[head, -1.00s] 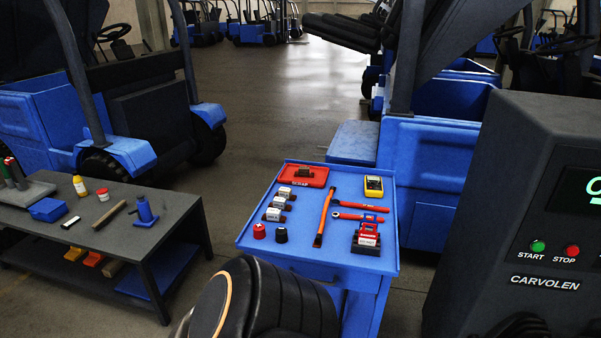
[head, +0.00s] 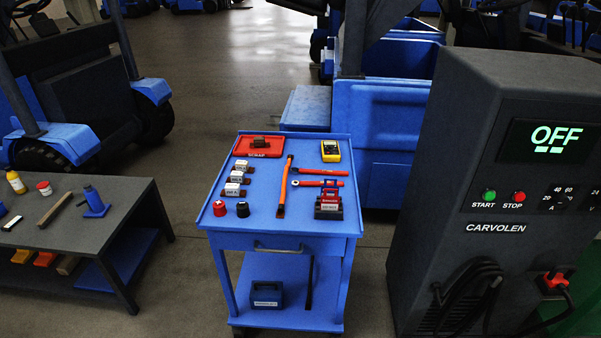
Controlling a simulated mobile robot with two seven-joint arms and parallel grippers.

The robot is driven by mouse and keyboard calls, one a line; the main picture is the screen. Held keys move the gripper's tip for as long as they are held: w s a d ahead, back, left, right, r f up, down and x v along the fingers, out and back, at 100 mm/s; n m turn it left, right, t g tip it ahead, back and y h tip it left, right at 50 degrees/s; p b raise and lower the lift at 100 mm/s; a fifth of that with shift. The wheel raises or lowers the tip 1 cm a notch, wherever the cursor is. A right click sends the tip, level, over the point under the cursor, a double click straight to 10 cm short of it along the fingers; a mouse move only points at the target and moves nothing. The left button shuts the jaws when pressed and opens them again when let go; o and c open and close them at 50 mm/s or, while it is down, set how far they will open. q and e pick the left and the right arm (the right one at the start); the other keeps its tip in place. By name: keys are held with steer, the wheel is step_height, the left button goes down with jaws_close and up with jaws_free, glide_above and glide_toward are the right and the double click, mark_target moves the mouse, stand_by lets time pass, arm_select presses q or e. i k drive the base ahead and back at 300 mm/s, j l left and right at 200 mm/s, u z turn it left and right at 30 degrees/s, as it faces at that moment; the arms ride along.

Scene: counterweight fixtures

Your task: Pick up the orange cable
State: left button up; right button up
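I cannot make out a clear orange cable in the head view. A long orange-handled tool (head: 285,178) lies on the blue cart's top, and an orange-handled ratchet (head: 318,183) lies to its right. A red-orange plug (head: 554,281) sits on the front of the grey charger (head: 455,170) at the lower right, with a dark lead at it. Dark cables (head: 468,295) hang coiled on the charger's front. The charger's display reads OFF. Neither of my grippers is in view.
The blue cart (head: 230,222) also carries a red tray (head: 259,146), a yellow meter (head: 331,151), several small blocks and two caps. A dark workbench (head: 95,225) stands left, blue vehicles behind. Floor is clear between bench and cart.

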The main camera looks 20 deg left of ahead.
mark_target(280, 214)
steer(key=u, duration=0.85)
steer(key=i+j+u, duration=0.1)
steer(key=i+j, duration=0.2)
steer(key=j, duration=0.15)
